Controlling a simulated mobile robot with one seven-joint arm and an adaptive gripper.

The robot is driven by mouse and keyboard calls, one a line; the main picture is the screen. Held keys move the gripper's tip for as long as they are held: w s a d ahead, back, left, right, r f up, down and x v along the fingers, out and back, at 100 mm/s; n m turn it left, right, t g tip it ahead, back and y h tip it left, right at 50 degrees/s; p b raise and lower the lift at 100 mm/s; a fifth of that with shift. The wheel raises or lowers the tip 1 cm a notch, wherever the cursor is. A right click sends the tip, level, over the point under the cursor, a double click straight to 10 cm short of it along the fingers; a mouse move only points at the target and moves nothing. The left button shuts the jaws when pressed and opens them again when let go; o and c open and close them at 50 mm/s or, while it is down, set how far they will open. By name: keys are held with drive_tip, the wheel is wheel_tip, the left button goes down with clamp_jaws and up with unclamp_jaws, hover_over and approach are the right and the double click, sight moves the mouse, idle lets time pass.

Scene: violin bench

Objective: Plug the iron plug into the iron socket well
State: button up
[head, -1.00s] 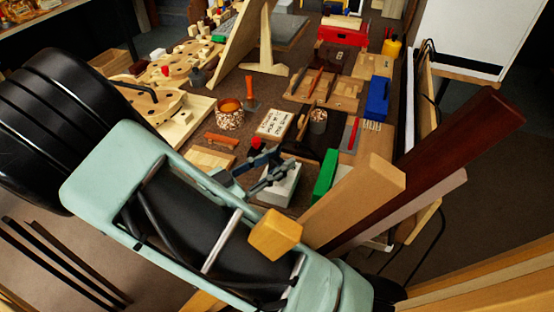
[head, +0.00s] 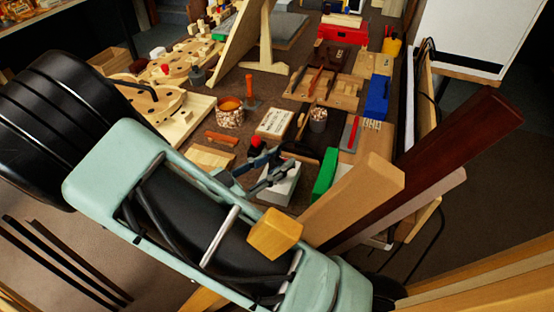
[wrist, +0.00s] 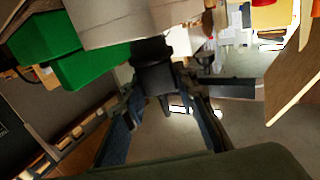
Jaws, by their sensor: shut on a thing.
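My gripper (head: 264,176) is low over the bench beside a pale grey-white box (head: 283,187). In the wrist view its two fingers (wrist: 160,88) are closed on a small dark block, which I take for the iron plug (wrist: 155,78). The plug's far end is close to the pale box (wrist: 125,22), which I take for the one with the iron socket well. A dark patch lies between them; I cannot tell whether the plug touches or enters the well. The well opening is hidden. In the head view the fingers hide the plug.
A green block (head: 325,173) stands right of the pale box. A red-topped item (head: 257,144) is just behind my gripper. A cup of granules (head: 230,113) and a wooden letter tray (head: 274,123) lie farther back. Wooden boards (head: 355,203) rise in front at right.

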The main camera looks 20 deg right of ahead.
drive_tip(key=shift+f+b, duration=0.6)
drive_tip(key=shift+f, duration=0.45)
drive_tip(key=o, duration=1.2)
drive_tip(key=shift+c, duration=0.2)
drive_tip(key=v, duration=1.2)
